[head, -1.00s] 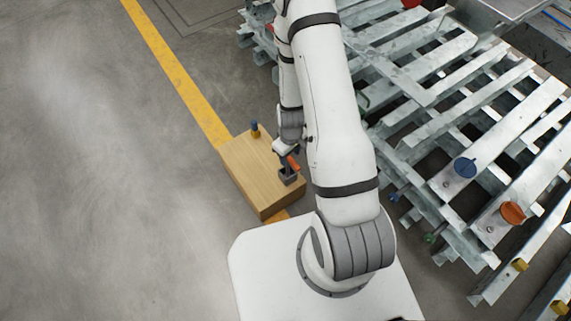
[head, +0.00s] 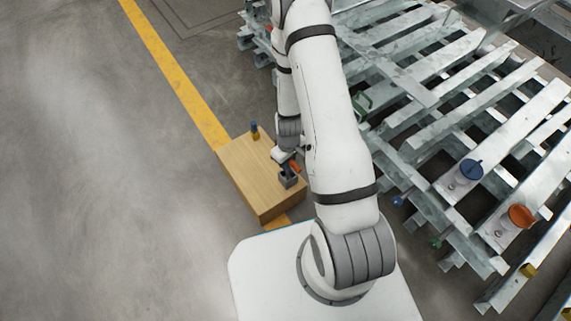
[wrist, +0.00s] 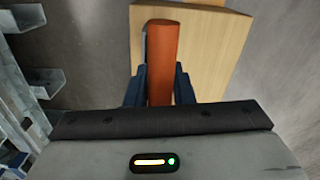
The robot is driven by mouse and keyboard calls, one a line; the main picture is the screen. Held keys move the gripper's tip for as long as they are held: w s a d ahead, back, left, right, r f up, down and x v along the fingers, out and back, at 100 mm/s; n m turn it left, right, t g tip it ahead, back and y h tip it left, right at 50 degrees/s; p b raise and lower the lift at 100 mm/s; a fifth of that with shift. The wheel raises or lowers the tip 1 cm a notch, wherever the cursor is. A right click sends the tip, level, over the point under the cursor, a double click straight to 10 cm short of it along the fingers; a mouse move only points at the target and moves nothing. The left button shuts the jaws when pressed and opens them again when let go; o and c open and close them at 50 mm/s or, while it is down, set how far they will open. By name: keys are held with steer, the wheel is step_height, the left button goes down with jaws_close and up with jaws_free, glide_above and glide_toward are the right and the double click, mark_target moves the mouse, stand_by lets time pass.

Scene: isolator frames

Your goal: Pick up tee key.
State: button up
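The tee key shows its orange handle (wrist: 161,60) in the wrist view, running away from me between the two dark blue fingers of my gripper (wrist: 161,85). The fingers lie against both sides of the handle with no clear gap, so my gripper looks shut on it. In the head view my gripper (head: 284,158) is low over the wooden box, and a bit of the orange handle (head: 295,167) shows beside it. A small dark grey block (head: 288,180) is just below on the box. The key's shaft is hidden.
The wooden box (head: 245,175) stands on the floor by a yellow line (head: 175,75). A small blue-and-yellow piece (head: 255,131) stands at its far end. Galvanised metal racks (head: 440,110) fill the right, with a blue cap (head: 471,169) and an orange cap (head: 521,215). Floor on the left is clear.

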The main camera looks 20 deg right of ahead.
jaws_close()
steer(key=shift+r, duration=0.15)
